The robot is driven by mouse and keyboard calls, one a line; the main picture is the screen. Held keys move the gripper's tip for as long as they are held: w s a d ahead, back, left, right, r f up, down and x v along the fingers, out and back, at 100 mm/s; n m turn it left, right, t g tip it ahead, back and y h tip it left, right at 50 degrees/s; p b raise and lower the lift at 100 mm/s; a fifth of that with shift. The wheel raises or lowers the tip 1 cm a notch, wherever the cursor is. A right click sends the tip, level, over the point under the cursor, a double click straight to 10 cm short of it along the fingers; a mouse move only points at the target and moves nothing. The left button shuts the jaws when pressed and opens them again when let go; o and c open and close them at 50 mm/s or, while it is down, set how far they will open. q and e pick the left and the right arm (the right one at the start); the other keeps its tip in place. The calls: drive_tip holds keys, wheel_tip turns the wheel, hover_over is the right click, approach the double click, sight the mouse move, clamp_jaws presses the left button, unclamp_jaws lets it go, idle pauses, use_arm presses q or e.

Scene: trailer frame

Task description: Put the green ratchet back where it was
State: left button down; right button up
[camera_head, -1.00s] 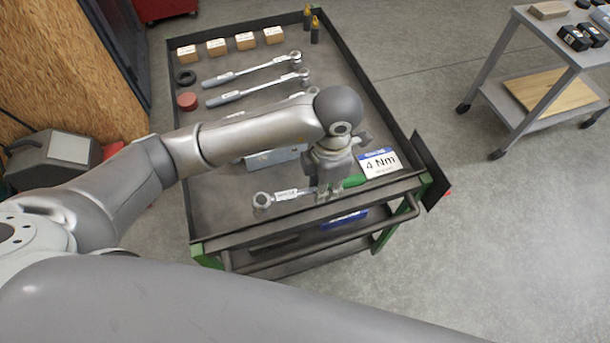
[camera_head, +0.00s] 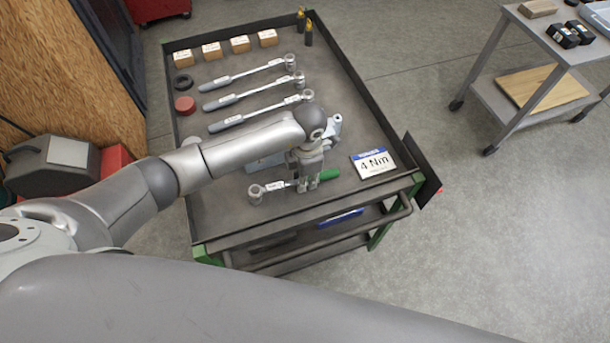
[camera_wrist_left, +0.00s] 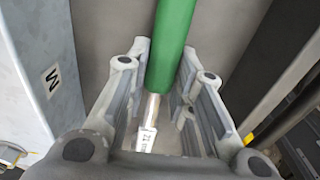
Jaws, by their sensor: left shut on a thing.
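The green ratchet has a green handle (camera_head: 324,174), a silver shaft and a round head (camera_head: 256,192). It lies crosswise over the front part of the grey cart top (camera_head: 222,205), head to the left. My left gripper (camera_head: 308,183) points down and is shut on the ratchet near where handle and shaft meet. In the left wrist view the green handle (camera_wrist_left: 172,45) and labelled shaft run between the fingers (camera_wrist_left: 160,100). I cannot tell whether the ratchet touches the cart top. My right gripper is not in view.
A "4 Nm" sign (camera_head: 373,163) stands right of the ratchet. Several grey-handled wrenches (camera_head: 246,118) lie behind, partly near my arm. Small boxes (camera_head: 240,44) line the back. The cart has a raised rim (camera_head: 361,86). Bare cart top lies left of the head.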

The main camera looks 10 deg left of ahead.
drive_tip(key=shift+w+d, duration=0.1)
use_arm(q)
drive_tip(key=shift+f, duration=0.1)
drive_tip(key=c, duration=1.3)
unclamp_jaws()
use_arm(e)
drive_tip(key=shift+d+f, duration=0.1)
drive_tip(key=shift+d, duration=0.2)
use_arm(q)
drive_tip(key=shift+o, duration=0.2)
drive_tip(key=shift+r, duration=0.35)
wheel_tip(320, 180, up, 12)
drive_tip(key=b, duration=0.2)
drive_tip(key=shift+w+d+f, duration=0.15)
drive_tip(key=shift+f, duration=0.05)
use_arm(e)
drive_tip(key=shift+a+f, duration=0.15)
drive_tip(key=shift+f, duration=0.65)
